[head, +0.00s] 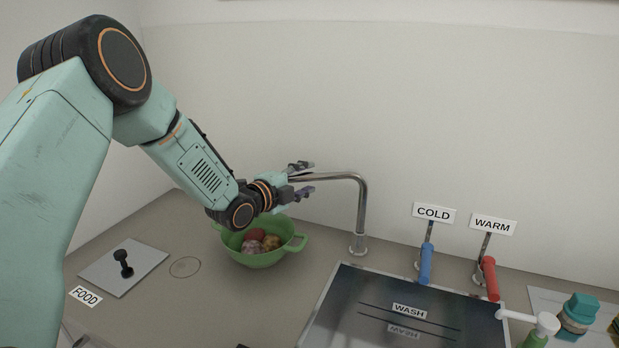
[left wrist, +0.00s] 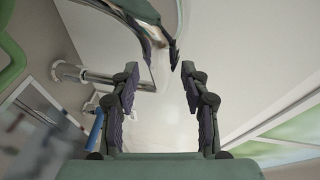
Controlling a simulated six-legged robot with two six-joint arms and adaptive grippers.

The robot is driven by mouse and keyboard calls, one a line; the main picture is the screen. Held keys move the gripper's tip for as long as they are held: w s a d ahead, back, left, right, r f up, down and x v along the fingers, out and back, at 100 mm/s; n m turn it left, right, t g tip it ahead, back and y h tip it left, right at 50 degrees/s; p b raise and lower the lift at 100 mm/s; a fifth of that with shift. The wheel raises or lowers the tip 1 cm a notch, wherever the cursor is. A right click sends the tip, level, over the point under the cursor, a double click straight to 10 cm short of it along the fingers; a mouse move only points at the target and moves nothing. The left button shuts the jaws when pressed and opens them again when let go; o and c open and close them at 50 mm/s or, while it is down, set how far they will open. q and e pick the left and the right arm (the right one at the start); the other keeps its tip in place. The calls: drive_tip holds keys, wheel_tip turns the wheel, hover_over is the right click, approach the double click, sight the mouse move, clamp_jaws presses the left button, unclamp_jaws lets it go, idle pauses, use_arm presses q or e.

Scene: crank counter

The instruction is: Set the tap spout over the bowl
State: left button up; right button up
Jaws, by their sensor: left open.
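The chrome tap spout (head: 342,177) rises from its base at the back of the counter and bends left. My left gripper (head: 308,178) is open, with one finger above the spout and one below it in the head view. Whether they touch it I cannot tell. In the left wrist view, the fingers of my left gripper (left wrist: 160,73) stand apart, and the chrome tap post (left wrist: 118,82) shows beyond them. The green bowl (head: 262,258) holds several round food pieces and stands below my gripper. The spout's left end is hidden at the gripper. My right gripper is not in view.
A grey plate with a black knob (head: 123,262) lies at the left. The wall is close behind the tap.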

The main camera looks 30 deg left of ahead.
use_arm(q)
drive_tip(key=shift+x, duration=0.9)
drive_tip(key=shift+s+r, duration=0.2)
drive_tip(key=shift+r, duration=0.05)
drive_tip(key=shift+w+f, duration=0.25)
drive_tip(key=shift+w, duration=0.1)
drive_tip(key=shift+c, duration=1.9)
drive_tip(key=shift+s+r, duration=0.15)
drive_tip(key=shift+s, duration=0.05)
drive_tip(key=c, duration=0.5)
clamp_jaws()
drive_tip(key=shift+w, duration=0.1)
